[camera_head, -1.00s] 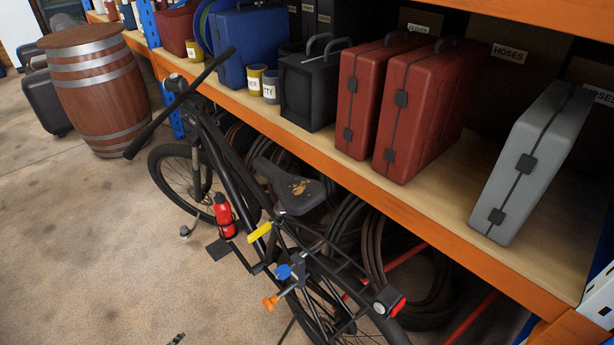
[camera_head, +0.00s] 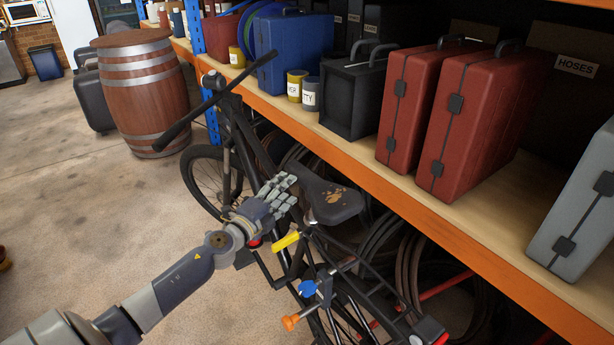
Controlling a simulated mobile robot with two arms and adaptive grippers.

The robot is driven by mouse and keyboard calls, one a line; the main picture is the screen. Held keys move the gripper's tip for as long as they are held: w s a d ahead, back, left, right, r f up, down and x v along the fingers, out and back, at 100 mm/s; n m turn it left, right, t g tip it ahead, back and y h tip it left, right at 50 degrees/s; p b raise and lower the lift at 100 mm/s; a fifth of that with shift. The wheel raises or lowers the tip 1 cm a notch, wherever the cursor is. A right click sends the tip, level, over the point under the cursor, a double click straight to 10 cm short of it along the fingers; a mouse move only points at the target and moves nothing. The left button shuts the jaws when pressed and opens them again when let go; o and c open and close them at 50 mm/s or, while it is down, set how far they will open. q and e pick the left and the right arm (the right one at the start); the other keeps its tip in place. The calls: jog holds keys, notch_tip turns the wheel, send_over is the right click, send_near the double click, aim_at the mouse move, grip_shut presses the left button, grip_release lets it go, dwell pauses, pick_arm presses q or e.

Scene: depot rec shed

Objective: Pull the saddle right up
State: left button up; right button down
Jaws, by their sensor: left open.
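The bicycle's black saddle (camera_head: 333,203), with a worn brownish patch on top, sits low over the frame of the black bicycle (camera_head: 236,130). A yellow lever or grip (camera_head: 286,241) shows just below and left of the saddle. My left gripper (camera_head: 284,190) is open and empty, just left of the saddle's nose; I cannot tell whether it touches it. My left forearm hides part of the bicycle frame and most of the red bottle. My right gripper is not in view.
An orange-edged shelf (camera_head: 390,190) runs close behind the bicycle, holding red cases (camera_head: 480,120), a black box (camera_head: 352,98) and a grey case (camera_head: 580,215). A wooden barrel (camera_head: 143,92) stands at the upper left. The floor at left is open.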

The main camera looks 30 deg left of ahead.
aim_at(302, 175)
pick_arm(q)
jog(key=w, duration=0.9)
grip_shut()
